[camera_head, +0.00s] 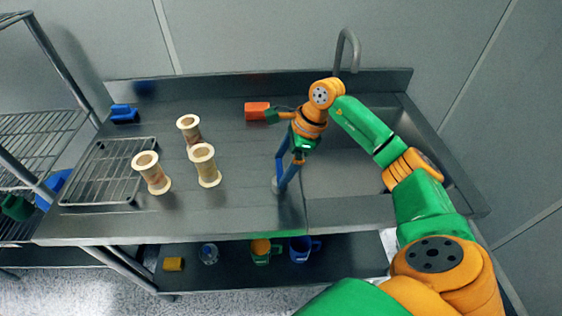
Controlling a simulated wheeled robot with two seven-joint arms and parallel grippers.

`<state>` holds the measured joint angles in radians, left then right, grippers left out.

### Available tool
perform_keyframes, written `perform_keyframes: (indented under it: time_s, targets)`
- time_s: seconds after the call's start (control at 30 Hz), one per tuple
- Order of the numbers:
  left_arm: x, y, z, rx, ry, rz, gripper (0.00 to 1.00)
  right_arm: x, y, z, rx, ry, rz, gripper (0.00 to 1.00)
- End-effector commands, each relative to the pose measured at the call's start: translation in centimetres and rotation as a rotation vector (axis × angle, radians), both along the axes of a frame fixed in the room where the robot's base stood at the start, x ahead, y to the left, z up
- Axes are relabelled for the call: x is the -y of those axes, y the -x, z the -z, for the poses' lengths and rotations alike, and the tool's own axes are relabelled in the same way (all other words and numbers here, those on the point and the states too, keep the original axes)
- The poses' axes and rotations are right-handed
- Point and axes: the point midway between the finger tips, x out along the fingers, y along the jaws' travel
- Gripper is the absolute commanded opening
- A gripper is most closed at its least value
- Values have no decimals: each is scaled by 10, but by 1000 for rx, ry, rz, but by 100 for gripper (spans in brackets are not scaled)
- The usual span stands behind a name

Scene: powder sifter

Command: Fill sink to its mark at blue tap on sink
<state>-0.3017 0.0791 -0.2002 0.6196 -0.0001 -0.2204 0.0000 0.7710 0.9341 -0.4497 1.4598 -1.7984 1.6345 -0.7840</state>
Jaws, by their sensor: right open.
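The metal sink basin (355,172) is sunk into the right part of the counter; my right arm covers part of it. A grey curved spout (347,42) rises at its back edge. I cannot make out a blue tap handle, a fill mark or water. My right gripper (283,184) points down over the counter by the basin's left edge. Its blue fingers are apart and I see nothing held between them. A small grey round piece shows at the fingertips; I cannot tell what it is. My left gripper is not in view.
Several tan spools (203,166) stand on the counter's left half, beside a wire rack (104,172). An orange-red block-like object (257,111) lies at the back. A blue item (124,114) sits back left. Mugs (301,248) stand on the lower shelf.

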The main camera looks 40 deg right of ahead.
Motion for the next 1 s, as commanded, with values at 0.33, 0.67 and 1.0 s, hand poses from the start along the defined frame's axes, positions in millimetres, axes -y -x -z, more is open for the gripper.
perform_keyframes:
  time_s: [0.33, 0.67, 1.0]
  targets:
    - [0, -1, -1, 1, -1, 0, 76, -2, -1, 5, 1, -2, -1, 81]
    - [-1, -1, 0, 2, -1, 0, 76, -2, -1, 5, 1, -3, 6, 34]
    - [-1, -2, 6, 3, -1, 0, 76, -3, 0, 6, 4, -1, 159, 34]
